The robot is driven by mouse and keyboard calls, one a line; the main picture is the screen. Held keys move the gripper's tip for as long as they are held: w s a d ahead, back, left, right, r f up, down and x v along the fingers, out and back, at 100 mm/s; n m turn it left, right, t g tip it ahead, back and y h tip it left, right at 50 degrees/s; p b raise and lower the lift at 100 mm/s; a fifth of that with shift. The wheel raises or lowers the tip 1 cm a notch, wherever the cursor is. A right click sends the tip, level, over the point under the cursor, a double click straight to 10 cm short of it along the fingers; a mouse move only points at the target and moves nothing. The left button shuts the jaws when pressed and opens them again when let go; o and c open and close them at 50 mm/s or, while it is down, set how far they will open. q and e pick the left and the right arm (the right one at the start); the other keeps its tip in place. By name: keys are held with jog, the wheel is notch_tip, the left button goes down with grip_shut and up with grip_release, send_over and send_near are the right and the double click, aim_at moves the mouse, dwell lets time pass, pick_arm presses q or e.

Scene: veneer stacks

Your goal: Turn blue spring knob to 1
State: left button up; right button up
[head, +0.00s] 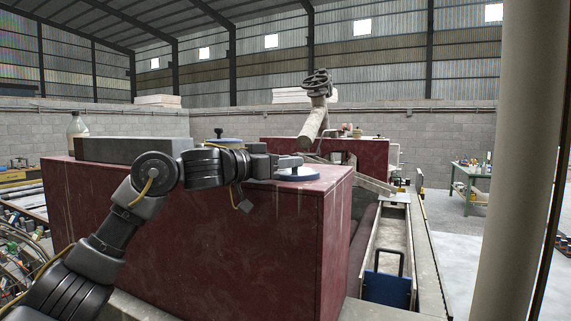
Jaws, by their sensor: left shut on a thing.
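The blue spring knob (298,175) is a round blue disc lying flat on top of the red machine housing (215,235), close to its front right corner. My left gripper (287,163) reaches in from the left, level, just above the disc. It is shut on the upper part of the knob, which the fingers mostly hide. No number or scale mark can be read at this size. My right gripper is not in view.
A second blue disc with a black knob (219,133) stands behind my left wrist. A grey block (125,150) and a bottle (77,130) are at the housing's left end. A metal trough (393,235) runs along the right. A thick pale column (515,160) stands at far right.

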pick_arm(q)
jog(key=n+t+y+b, duration=0.3)
jog(key=b, duration=0.1)
jog(key=shift+s+d+f+t+y, duration=0.2)
jog(key=shift+s+d+t+y, duration=0.15)
jog(key=shift+t+y, duration=0.05)
jog(key=n+t+y+b, duration=0.1)
jog(key=n+y+b, duration=0.1)
jog(key=y, duration=0.1)
jog(key=n+t+y+b, duration=0.1)
jog(key=n+y, duration=0.1)
jog(key=shift+s+d+t, duration=0.15)
jog(key=shift+d+t, duration=0.15)
jog(key=shift+d, duration=0.05)
jog(key=shift+d+r+n+t+y+b, duration=0.15)
jog(key=shift+n+y+b, duration=0.3)
jog(key=shift+y, duration=0.25)
jog(key=shift+a+r+n+t+y+b, duration=0.15)
jog(key=shift+n+y+b, duration=0.25)
jog(key=shift+y, duration=0.3)
jog(key=shift+d+f, duration=0.1)
jog(key=o, duration=1)
